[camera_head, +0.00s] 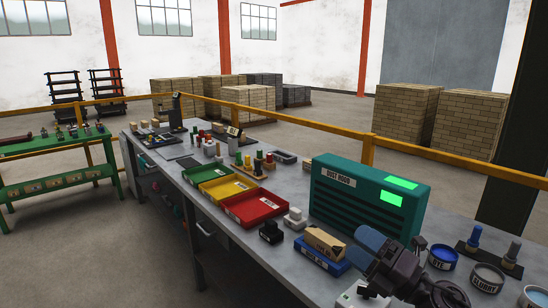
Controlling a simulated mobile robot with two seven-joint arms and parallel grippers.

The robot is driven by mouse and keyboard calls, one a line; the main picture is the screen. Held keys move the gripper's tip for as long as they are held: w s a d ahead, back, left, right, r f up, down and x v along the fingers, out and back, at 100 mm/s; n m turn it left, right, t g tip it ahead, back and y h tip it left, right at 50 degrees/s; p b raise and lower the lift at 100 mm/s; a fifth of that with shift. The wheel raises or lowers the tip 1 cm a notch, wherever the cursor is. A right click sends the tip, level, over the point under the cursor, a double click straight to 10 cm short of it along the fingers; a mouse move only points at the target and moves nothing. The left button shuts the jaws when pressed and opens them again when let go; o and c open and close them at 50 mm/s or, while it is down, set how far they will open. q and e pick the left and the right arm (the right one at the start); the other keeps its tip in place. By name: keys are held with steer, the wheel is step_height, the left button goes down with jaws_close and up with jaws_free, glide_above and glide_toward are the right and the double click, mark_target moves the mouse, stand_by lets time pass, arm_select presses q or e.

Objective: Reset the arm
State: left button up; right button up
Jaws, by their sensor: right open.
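My right gripper (372,247) shows at the lower right, with a dark body and blue-grey parts at its front. It is open, and I see nothing held in it. It is over the near part of the grey workbench (225,225), in front of the teal dust hood (345,205) and just right of a tan brick (325,242) on a blue block (318,258). I cannot tell its exact height above the bench. My left gripper is not in view.
Green, yellow and red trays (258,203) stand left of the hood. A yellow rail (300,142) runs behind. A green table (60,150) stands far left.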

steer(key=s+d+f+m+h, duration=0.6)
steer(key=m+h, duration=0.4)
steer(key=m, duration=0.3)
steer(key=s+d+f+m+h, duration=0.4)
steer(key=d+f+m+h, duration=0.4)
steer(key=m, duration=0.5)
steer(key=s+a+f+m+g, duration=0.25)
steer(key=s+f+g, duration=0.25)
steer(key=s, duration=0.4)
steer(key=s+a+f+m+g, duration=0.1)
steer(key=s+f+m+g, duration=0.3)
steer(key=s, duration=0.6)
arm_select(q)
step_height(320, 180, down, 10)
steer(key=b, duration=1)
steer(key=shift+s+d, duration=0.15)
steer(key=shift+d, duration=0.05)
arm_select(e)
steer(key=w+f+n+t+y, duration=0.1)
steer(key=w+f+t, duration=0.2)
steer(key=f, duration=0.7)
steer(key=w+f+n+t, duration=0.1)
steer(key=w+f+t, duration=0.2)
steer(key=f, duration=0.8)
steer(key=shift+w+f+y, duration=0.15)
steer(key=shift+w+y, duration=0.25)
steer(key=shift+w, duration=0.05)
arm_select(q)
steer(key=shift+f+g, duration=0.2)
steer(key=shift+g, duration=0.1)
